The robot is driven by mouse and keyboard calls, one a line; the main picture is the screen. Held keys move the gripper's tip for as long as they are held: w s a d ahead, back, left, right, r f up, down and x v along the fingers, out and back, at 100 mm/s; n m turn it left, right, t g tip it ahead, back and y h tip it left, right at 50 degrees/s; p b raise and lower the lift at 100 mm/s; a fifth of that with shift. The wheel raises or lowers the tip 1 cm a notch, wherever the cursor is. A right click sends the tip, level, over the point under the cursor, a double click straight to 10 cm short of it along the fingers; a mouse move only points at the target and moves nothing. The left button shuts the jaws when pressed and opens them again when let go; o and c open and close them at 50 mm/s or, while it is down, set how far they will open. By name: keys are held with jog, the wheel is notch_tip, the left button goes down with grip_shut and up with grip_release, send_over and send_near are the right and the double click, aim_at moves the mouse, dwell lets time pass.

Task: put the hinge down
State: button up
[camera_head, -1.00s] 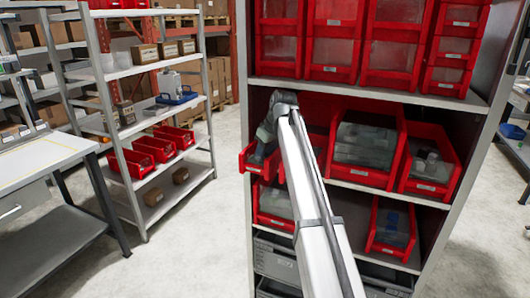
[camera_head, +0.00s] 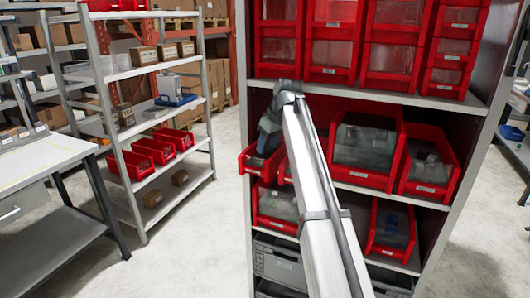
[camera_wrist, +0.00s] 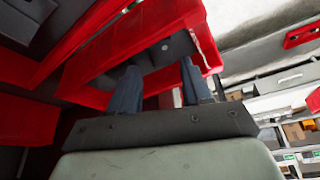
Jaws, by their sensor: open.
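My gripper (camera_head: 268,146) points down at the small red bin (camera_head: 252,168) at the left end of the cabinet's middle shelf. In the wrist view my gripper (camera_wrist: 161,84) has its two blue-grey fingers spread apart, with nothing visible between them. The same bin (camera_wrist: 186,14) shows there beyond the fingertips, with a dark grey interior. I cannot make out a hinge in either view; the bin's inside is mostly hidden by my gripper in the head view.
Larger red bins (camera_head: 360,178) with grey contents stand to the right on the same shelf. Closed red drawers (camera_head: 333,52) sit above. A wire-grey rack (camera_head: 137,133) stands left, across open floor.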

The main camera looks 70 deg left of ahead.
jog(key=v, duration=0.7)
jog(key=shift+r, duration=0.15)
jog(key=shift+d, duration=0.1)
